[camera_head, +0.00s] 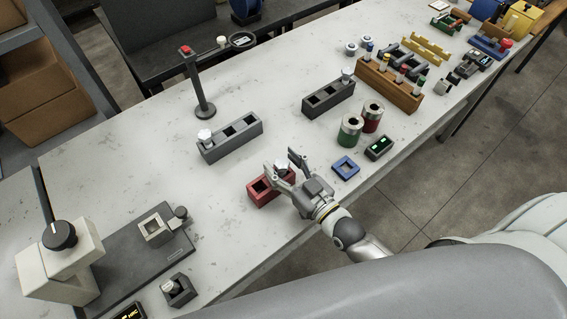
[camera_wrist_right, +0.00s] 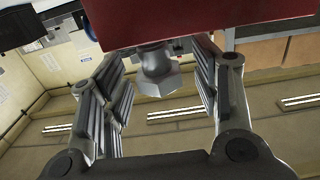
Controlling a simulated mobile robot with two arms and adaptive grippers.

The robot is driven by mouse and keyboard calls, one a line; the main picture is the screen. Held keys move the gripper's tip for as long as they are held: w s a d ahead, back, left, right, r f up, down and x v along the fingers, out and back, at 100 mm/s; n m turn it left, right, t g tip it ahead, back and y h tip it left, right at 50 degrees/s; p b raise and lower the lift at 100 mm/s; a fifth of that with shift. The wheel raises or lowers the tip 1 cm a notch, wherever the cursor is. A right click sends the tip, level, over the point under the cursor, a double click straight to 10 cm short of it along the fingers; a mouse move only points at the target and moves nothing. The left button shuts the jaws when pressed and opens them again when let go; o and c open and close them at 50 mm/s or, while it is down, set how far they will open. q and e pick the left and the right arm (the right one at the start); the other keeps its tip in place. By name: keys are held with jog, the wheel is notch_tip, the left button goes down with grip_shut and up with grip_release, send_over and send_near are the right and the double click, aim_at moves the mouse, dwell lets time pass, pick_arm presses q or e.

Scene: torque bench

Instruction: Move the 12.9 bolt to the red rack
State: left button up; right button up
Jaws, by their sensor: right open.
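The red rack (camera_head: 263,196) sits near the table's front edge, with an open square socket on its left. A silver hex-headed bolt (camera_head: 281,167) shows at its right part, partly hidden by my gripper; no grade marking is readable. My right gripper (camera_head: 284,163) is open around the bolt head. In the right wrist view, the bolt (camera_wrist_right: 158,75) is between the spread fingers, apart from both, and meets the red rack (camera_wrist_right: 200,20), which fills the top. My left gripper is not in view.
A grey rack (camera_head: 232,143) with a bolt (camera_head: 205,136) and a dark rack (camera_head: 325,100) with a bolt (camera_head: 347,74) stand behind. A blue square frame (camera_head: 346,168), green can (camera_head: 349,132) and small display (camera_head: 379,148) lie right.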

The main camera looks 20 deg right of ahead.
jog(key=shift+s+f, duration=0.1)
jog(key=v, duration=1.1)
jog(key=shift+s+d, duration=0.15)
jog(key=shift+s, duration=0.25)
